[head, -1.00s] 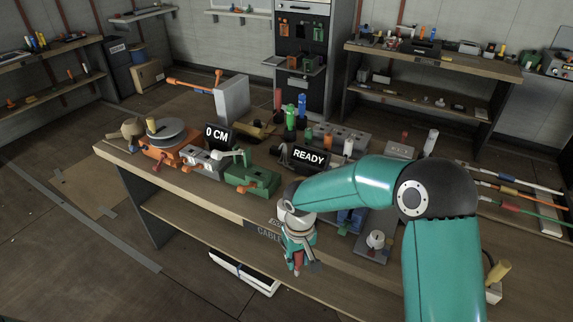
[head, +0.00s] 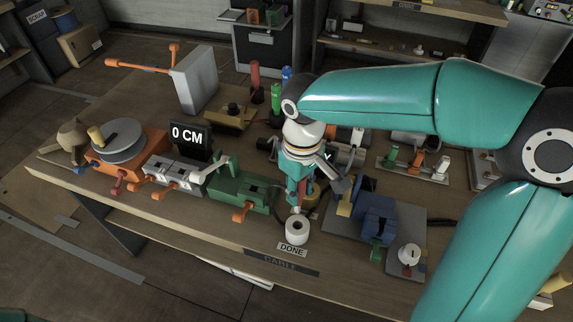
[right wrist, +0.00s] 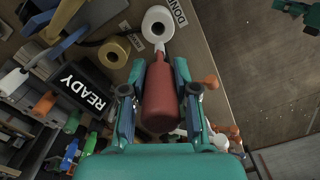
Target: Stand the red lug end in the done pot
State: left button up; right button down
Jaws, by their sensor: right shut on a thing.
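The red lug end (right wrist: 160,98) is between the fingers of my right gripper (right wrist: 157,90) in the right wrist view, its pale narrow tip pointing to the white done pot (right wrist: 157,24). In the head view my right gripper (head: 299,200) points down just behind the done pot (head: 297,232), and only a sliver of red shows between its fingers. The pot stands upright near the bench's front edge, behind the DONE label (head: 292,250). The tip appears at the pot's rim in the wrist view; I cannot tell whether it touches. My left gripper is not in view.
A brass-coloured pot (right wrist: 114,52) stands close beside the done pot. A green fixture (head: 240,190) is to the left, and a blue press (head: 377,218) to the right. The READY sign (right wrist: 84,85) is behind. The bench front strip is mostly clear.

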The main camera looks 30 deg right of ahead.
jog(key=shift+r, duration=0.15)
jog(key=shift+d, duration=0.1)
jog(key=b, duration=0.5)
send_near(299, 218)
jog(key=shift+s+a+f, duration=0.5)
jog(key=shift+s+a, duration=0.2)
jog(key=shift+s, duration=0.2)
jog(key=shift+f+b, duration=0.25)
jog(key=shift+b, duration=0.1)
jog(key=shift+f+b, duration=1.9)
jog(key=shift+f, duration=0.4)
